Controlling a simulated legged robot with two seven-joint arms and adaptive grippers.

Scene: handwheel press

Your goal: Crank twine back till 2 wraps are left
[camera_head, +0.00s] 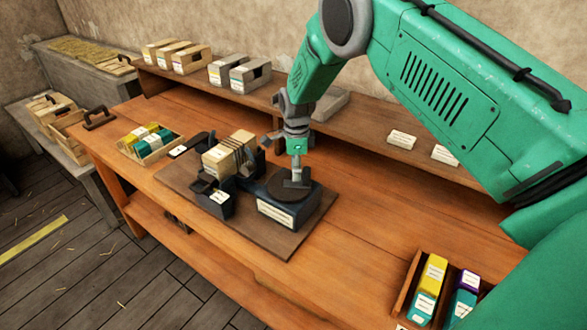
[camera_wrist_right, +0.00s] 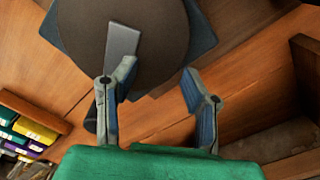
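The press stands on a brown base board (camera_head: 175,178) on the bench. A pale wooden block (camera_head: 218,160) sits in its dark frame, with several dark strands (camera_head: 241,152) around one end; I cannot count the wraps clearly. To its right is a dark box with a label (camera_head: 276,215) and a round dark wheel (camera_head: 271,186) on top. My right gripper (camera_head: 296,178) points down at the wheel. In the right wrist view its fingers (camera_wrist_right: 157,98) are apart, the left finger beside or touching the grey bar (camera_wrist_right: 123,48) on the wheel (camera_wrist_right: 165,35). My left gripper is out of view.
A tray of coloured packets (camera_head: 149,147) stands left of the press, and another (camera_head: 436,290) at the front right. A back shelf (camera_head: 365,128) carries wooden and grey boxes (camera_head: 240,75). Bare bench (camera_head: 370,215) lies right of the press.

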